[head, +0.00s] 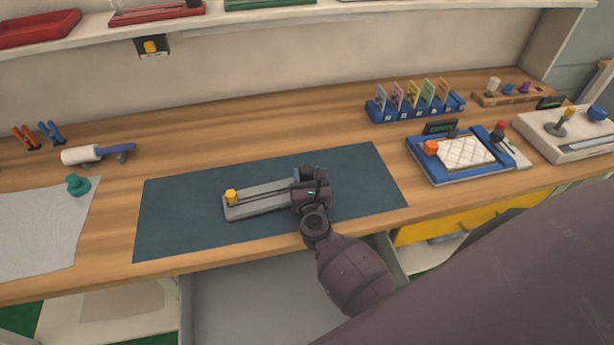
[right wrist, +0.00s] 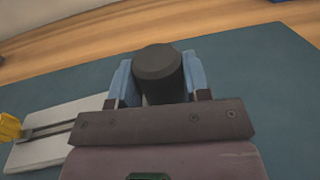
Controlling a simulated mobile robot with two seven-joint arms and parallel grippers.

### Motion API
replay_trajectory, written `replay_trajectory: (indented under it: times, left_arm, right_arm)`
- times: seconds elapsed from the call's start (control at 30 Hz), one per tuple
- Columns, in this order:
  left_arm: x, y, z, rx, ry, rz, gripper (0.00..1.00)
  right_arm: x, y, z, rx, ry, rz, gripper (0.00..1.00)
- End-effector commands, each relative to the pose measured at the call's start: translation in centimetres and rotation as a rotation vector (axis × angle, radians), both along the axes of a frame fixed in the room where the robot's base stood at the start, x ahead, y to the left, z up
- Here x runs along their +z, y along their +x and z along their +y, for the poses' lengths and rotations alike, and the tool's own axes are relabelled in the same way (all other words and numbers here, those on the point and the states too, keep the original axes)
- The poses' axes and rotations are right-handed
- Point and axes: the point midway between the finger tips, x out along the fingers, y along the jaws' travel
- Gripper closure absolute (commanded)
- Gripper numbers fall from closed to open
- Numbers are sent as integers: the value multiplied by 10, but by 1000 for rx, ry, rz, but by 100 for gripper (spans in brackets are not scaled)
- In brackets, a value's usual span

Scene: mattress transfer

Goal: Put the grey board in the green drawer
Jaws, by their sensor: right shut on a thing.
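The grey board (head: 262,202) lies flat on a dark teal mat (head: 170,225) and has a yellow knob (head: 231,196) at its left end and a slot along it. It also shows in the right wrist view (right wrist: 50,150). My right gripper (head: 311,178) is over the board's right end, shut on a dark round knob (right wrist: 158,66) between its blue fingers. Whether this knob is fixed to the board is hidden. An open drawer (head: 250,300) with a grey inside is below the table's front edge. Its front is out of view, so its colour cannot be told. My left gripper is not in view.
A yellow drawer (head: 450,222) is under the table at right. A blue tray with a white quilted pad (head: 466,152), a blue card rack (head: 415,106) and a control box (head: 575,135) stand at right. A white sheet (head: 40,235) and a green knob (head: 78,184) are at left.

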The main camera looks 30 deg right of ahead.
Motion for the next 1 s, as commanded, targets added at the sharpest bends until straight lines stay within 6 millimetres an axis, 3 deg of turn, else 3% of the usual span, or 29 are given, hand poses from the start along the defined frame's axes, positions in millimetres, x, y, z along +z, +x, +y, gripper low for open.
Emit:
replay_trajectory:
  times: [0.23, 0.27, 0.4, 0.8, 1.0]
  left_arm:
    - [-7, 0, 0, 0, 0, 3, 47]
    - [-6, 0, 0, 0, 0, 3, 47]
    - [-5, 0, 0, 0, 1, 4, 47]
    - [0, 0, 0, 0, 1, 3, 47]
    - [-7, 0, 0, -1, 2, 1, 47]
  right_arm:
    - [-5, 0, 0, 0, 2, -2, 97]
    - [-4, 0, 0, 0, 0, 0, 52]
    - [-4, 0, 0, 0, 0, 0, 31]
    - [-3, 0, 0, 2, -2, 2, 31]
    - [-4, -27, 10, -1, 5, 1, 31]
